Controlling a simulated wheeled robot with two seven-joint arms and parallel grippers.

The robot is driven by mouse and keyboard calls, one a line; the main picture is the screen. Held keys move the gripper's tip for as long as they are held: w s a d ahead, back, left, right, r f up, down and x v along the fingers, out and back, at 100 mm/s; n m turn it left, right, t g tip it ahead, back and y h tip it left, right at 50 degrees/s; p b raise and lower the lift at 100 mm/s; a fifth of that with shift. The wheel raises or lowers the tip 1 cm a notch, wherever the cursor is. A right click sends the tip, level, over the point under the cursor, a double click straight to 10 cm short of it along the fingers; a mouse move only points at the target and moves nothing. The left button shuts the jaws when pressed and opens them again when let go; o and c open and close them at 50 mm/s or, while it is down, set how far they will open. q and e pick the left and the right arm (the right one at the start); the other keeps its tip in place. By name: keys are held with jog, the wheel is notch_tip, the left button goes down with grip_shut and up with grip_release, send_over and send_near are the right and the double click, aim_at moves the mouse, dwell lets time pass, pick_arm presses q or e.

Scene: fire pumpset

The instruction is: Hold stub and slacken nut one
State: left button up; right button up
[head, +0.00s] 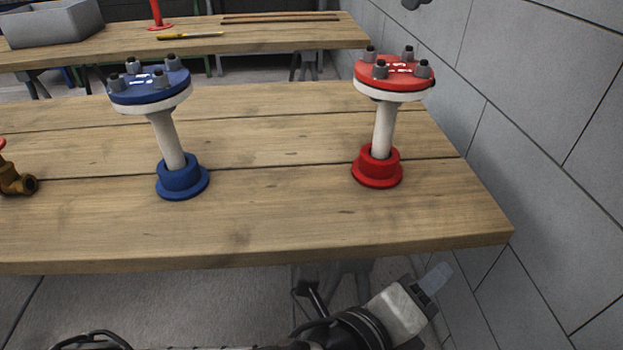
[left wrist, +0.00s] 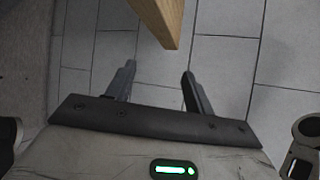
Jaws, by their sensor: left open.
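Two white pipe stubs stand upright on the wooden bench. The left stub (head: 166,138) has a blue flange (head: 150,90) on top and a blue base (head: 181,178). The right stub (head: 383,128) has a red flange (head: 394,75) and a red base (head: 377,167). Each flange carries several grey nuts, such as one on the blue flange (head: 160,78) and one on the red flange (head: 380,69). My left gripper (head: 434,280) is below the bench's front edge, apart from both stubs. In the left wrist view (left wrist: 158,72) its fingers are open and empty over the floor.
The bench (head: 280,235) has a front right corner near my left gripper; this wood also shows in the left wrist view (left wrist: 160,20). A brass valve (head: 17,182) sits at the left. A grey wall (head: 560,200) closes the right side. A second bench (head: 270,38) stands behind.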

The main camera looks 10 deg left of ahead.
aim_at(376, 145)
pick_arm(q)
jog(key=w+a+r+m+t, duration=0.1)
jog(key=w+a+r+m, duration=0.1)
jog(key=w+a+m, duration=0.1)
jog(key=w+a+r+m+t+h, duration=0.1)
jog(key=w+a+r+m, duration=0.1)
jog(key=a+m, duration=0.1)
jog(key=w+a+r+m+t, duration=0.1)
jog(key=w+a+m, duration=0.2)
jog(key=shift+w+a+r+h, duration=0.2)
jog(key=shift+w+r+h, duration=0.15)
jog(key=shift+r+h, duration=0.05)
jog(key=a+m, duration=0.2)
jog(key=w+a+m, duration=0.1)
jog(key=a, duration=0.1)
jog(key=w+a+m, duration=0.1)
jog(key=a+m, duration=0.1)
jog(key=shift+w+a+f+m, duration=0.1)
jog(key=shift+w+f+m, duration=0.05)
jog(key=shift+m, duration=0.15)
jog(key=shift+w+f, duration=0.1)
jog(key=shift+w, duration=0.1)
jog(key=x, duration=1.5)
jog(key=shift+w, duration=0.25)
jog(key=shift+c, duration=0.3)
jog(key=shift+f, duration=0.1)
grip_shut()
